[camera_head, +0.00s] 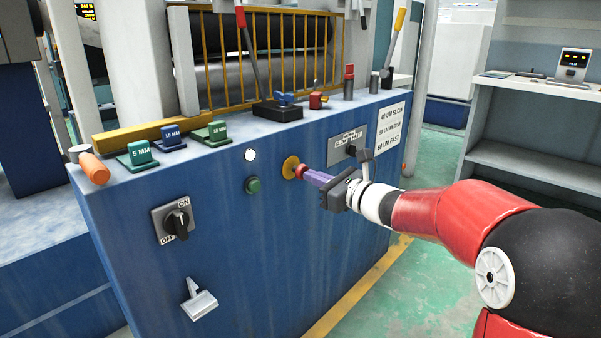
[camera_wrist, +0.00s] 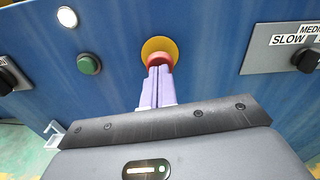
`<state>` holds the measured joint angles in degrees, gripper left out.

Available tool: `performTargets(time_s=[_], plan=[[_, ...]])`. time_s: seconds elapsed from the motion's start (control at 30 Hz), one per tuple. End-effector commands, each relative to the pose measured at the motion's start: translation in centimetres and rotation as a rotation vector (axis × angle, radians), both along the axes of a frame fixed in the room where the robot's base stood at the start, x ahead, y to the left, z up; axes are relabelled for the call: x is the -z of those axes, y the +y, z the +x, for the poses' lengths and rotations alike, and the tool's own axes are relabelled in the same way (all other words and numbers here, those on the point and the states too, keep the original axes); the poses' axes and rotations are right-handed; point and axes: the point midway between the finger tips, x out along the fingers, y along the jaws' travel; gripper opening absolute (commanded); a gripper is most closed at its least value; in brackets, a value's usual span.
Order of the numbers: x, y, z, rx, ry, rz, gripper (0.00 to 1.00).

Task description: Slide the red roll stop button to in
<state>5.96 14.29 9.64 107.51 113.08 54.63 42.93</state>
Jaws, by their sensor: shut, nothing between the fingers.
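The red roll stop button (camera_head: 301,171) sticks out from a round yellow plate (camera_head: 290,167) on the front of the blue machine panel. In the wrist view the red button (camera_wrist: 160,62) sits in front of the yellow plate (camera_wrist: 159,48), directly beyond my fingertips. My gripper (camera_head: 309,174) has purple fingers, shut with nothing between them. The fingertips (camera_wrist: 159,70) are at the button's front face and appear to touch it. They cover part of the button, so I cannot tell how far in it is.
A green button (camera_head: 253,185) and a white round light (camera_head: 250,155) are left of the yellow plate. A speed selector panel (camera_head: 346,146) is to the right. An ON/OFF switch (camera_head: 177,219) and a white lever (camera_head: 199,300) are farther left. Free floor lies at right.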

Motion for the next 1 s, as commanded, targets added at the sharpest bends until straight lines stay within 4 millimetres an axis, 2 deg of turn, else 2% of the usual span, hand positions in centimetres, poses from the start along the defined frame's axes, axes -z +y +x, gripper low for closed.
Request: performTargets(time_s=[1.0], plan=[[-0.02, 0.64, 0.53, 0.0, -0.001, -0.001, 0.0]])
